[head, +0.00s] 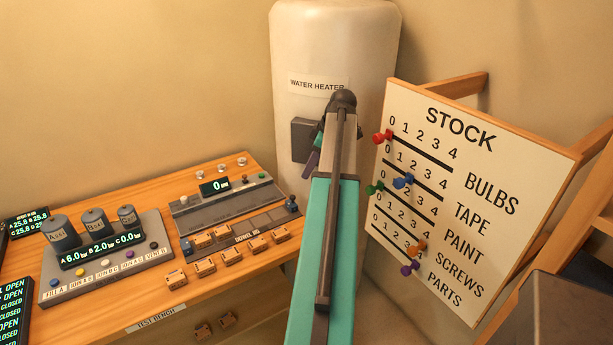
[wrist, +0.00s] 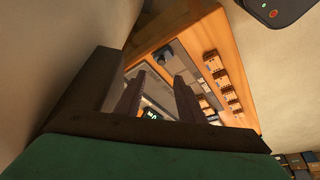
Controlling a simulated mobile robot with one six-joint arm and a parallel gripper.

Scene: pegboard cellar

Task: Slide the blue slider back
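The STOCK board (head: 455,262) stands at the right in the head view, with several slotted rows and coloured knobs. The blue slider (head: 403,181) sits on the TAPE row, near the 1, a little right of the row's left end. My gripper (wrist: 160,76) shows two dark fingers held apart in the wrist view, with nothing between them. In the head view it is mostly hidden behind my arm, in front of the water heater, left of the board and apart from the blue slider. The wrist view does not show the board.
Red (head: 382,137) and green (head: 375,187) knobs are at their rows' left ends; orange (head: 416,246) and purple (head: 410,268) knobs are farther along lower rows. The water heater (head: 340,45) stands behind. The test bench (head: 150,318) with controls and small blocks fills the left.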

